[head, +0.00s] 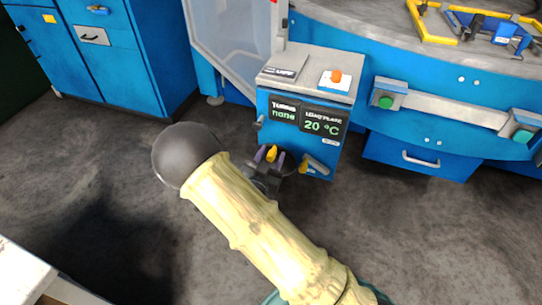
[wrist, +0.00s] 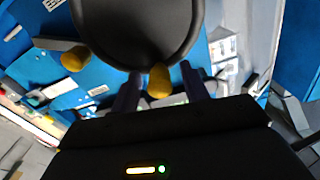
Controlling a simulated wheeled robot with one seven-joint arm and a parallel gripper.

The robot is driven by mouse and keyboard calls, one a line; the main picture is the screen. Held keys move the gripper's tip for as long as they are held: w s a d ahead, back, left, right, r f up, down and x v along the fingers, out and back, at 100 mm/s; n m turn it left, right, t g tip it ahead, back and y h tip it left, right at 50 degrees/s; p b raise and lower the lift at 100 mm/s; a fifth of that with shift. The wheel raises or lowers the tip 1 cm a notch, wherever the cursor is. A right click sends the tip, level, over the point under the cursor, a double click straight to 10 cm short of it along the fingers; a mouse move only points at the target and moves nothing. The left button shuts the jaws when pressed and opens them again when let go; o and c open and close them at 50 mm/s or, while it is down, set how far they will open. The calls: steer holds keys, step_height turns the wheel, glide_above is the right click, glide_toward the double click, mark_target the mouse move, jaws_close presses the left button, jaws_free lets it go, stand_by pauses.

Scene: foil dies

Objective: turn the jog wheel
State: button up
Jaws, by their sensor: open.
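The jog wheel (wrist: 140,28) is a large dark disc at the top of the wrist view, with a yellow knob (wrist: 160,80) at its lower edge. In the head view the yellow knob (head: 272,152) shows at the front of a blue control pedestal (head: 285,145), while my arm and gripper hide much of the wheel. My gripper (head: 270,156) is open, its two purple fingers on either side of the knob. The wrist view also shows the fingers (wrist: 160,88) flanking the knob. I cannot tell whether they touch it.
A second yellow knob (wrist: 75,58) on a grey lever is close by, left of the wheel in the wrist view. The pedestal has a display (head: 310,120) and an orange button (head: 336,76) on top. Blue cabinets (head: 105,50) stand at left. Dark floor is clear around.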

steer(key=shift+w, duration=0.15)
jaws_close()
steer(key=shift+w, duration=0.1)
